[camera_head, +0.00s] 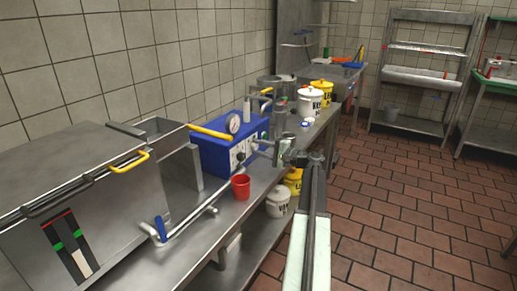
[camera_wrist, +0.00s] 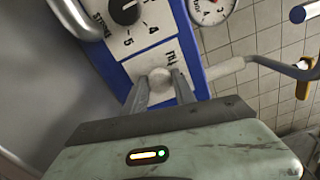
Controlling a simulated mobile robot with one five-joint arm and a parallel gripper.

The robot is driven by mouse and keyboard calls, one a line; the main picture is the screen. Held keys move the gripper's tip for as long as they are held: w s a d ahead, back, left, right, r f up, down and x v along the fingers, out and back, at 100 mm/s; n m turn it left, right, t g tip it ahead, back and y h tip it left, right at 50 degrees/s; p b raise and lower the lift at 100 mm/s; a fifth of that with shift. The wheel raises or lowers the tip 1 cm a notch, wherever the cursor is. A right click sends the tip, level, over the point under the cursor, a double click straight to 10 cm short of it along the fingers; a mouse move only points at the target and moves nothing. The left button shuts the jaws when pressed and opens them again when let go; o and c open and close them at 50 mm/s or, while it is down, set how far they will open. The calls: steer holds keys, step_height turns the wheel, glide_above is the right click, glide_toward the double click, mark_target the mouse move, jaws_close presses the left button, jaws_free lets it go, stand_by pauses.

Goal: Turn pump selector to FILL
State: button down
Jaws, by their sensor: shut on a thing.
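The blue pump box (camera_head: 222,155) with a pale front panel stands on the steel counter against the tiled wall. In the wrist view, the pump selector (camera_wrist: 160,75) is a small pale grey knob low on the panel, beside the lettering FILL (camera_wrist: 168,57). My gripper (camera_wrist: 160,87) has one finger on each side of the knob and is shut on it. The selector's exact pointing direction is unclear. In the head view, my gripper (camera_head: 264,150) reaches the pump's front, and the arm hides the selector.
A black stroke dial (camera_wrist: 124,10) and a pressure gauge (camera_wrist: 208,8) are near the selector. A red cup (camera_head: 241,187) stands on the counter (camera_head: 195,250) just in front of the pump. White and yellow tubs (camera_head: 311,101) stand farther along. The tiled floor at right is clear.

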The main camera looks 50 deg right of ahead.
steer(key=n, duration=0.6)
steer(key=shift+s+f+n, duration=0.1)
steer(key=shift+n, duration=0.3)
stand_by(0.4)
steer(key=c, duration=1)
jaws_free()
steer(key=v, duration=0.7)
steer(key=shift+s+d, duration=0.1)
steer(key=shift+s, duration=0.3)
